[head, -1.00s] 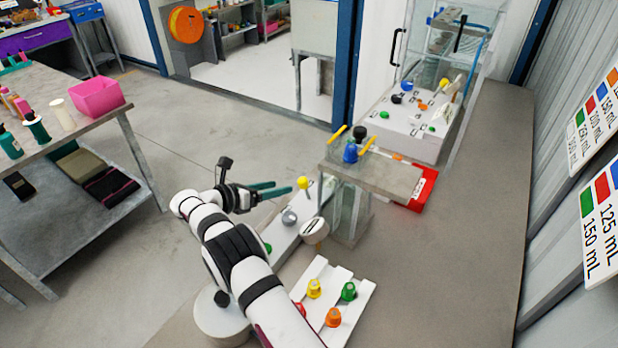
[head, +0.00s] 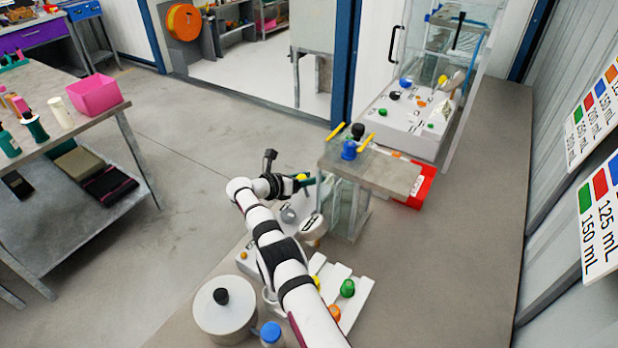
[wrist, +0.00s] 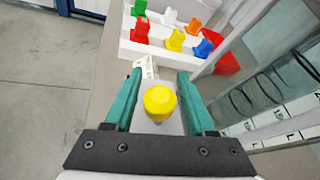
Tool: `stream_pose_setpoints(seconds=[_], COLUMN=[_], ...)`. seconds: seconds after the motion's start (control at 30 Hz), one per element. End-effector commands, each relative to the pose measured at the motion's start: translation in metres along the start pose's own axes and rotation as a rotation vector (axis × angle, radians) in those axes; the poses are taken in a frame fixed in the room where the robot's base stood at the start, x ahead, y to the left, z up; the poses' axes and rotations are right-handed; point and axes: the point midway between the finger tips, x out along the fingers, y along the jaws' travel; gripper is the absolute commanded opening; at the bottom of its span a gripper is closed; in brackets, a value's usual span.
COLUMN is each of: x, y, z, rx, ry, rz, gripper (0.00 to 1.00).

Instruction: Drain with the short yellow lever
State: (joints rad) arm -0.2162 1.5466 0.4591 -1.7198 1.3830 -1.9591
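The short lever with a round yellow knob (wrist: 160,101) stands on the white panel beside the glass tank. In the wrist view the knob lies between the two green fingers of my gripper (wrist: 158,98), with a gap on each side. In the head view only a bit of the yellow knob (head: 302,177) shows behind my gripper (head: 298,184). My gripper is open around the lever. The lever's shaft is mostly hidden below the knob.
A glass tank (head: 345,205) with a grey top stands right beside the panel. A white rack with coloured caps (wrist: 170,35) lies beyond the fingers. A white round pot (head: 224,312) stands near my arm's base. Open floor lies to the left.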

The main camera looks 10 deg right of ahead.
Motion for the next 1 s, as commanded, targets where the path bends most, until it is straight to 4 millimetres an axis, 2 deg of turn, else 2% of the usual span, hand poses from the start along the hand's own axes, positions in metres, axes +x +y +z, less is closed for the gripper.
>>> stream_pose_setpoints(seconds=[0.03,0.2,0.3,1.0], x=[-0.0001,-0.0003,-0.0003,-0.0008], y=[0.0,0.0001,0.0001,0.0005], z=[0.0,0.0,0.0,0.0001], rx=[0.0,0.0,0.0,0.0], ry=[0.0,0.0,0.0,0.0], rz=[0.0,0.0,0.0,0.001], gripper=[0.44,0.14,0.0,0.0])
